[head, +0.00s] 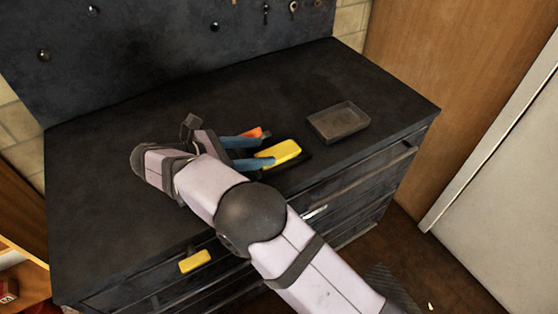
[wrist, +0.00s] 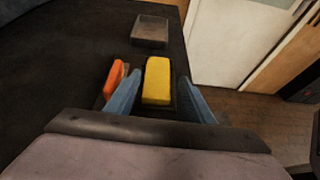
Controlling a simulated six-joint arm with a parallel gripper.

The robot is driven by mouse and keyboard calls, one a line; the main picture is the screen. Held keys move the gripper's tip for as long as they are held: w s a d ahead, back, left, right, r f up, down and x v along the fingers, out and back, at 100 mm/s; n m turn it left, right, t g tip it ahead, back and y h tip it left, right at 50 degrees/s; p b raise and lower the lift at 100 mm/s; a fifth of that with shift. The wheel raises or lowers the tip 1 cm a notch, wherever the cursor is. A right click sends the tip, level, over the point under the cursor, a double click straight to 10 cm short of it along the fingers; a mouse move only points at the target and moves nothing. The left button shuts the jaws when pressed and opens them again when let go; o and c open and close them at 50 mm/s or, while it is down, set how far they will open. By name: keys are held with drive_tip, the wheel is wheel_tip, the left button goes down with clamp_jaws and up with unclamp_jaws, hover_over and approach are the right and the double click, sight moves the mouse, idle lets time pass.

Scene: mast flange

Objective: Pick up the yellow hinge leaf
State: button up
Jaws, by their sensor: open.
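A yellow block-like piece (head: 282,152), which looks like the hinge leaf, lies on the dark bench top toward its front right. It also shows in the wrist view (wrist: 157,82). My gripper (head: 267,150) has blue fingers and is open, with one finger on each side of this piece. In the wrist view my gripper (wrist: 162,84) shows gaps beside the piece; contact cannot be told. An orange piece (wrist: 114,79) lies just outside the left finger. Another, smaller yellow piece (head: 195,261) is at the bench's front left edge.
A shallow grey tray (head: 338,122) stands on the bench top (head: 380,90) beyond the yellow piece; it also shows in the wrist view (wrist: 150,30). A dark pegboard (head: 150,40) with hooks rises behind. The left of the bench top is clear. Drawers are below the front edge.

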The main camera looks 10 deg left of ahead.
sight(282, 150)
drive_tip(key=shift+s+a, duration=0.25)
drive_tip(key=shift+a, duration=0.3)
drive_tip(key=shift+p+x, duration=0.6)
drive_tip(key=shift+x, duration=1)
drive_tip(key=shift+p+x, duration=0.65)
drive_tip(key=shift+x, duration=1.5)
drive_tip(key=shift+r, duration=0.1)
drive_tip(key=c, duration=1.2)
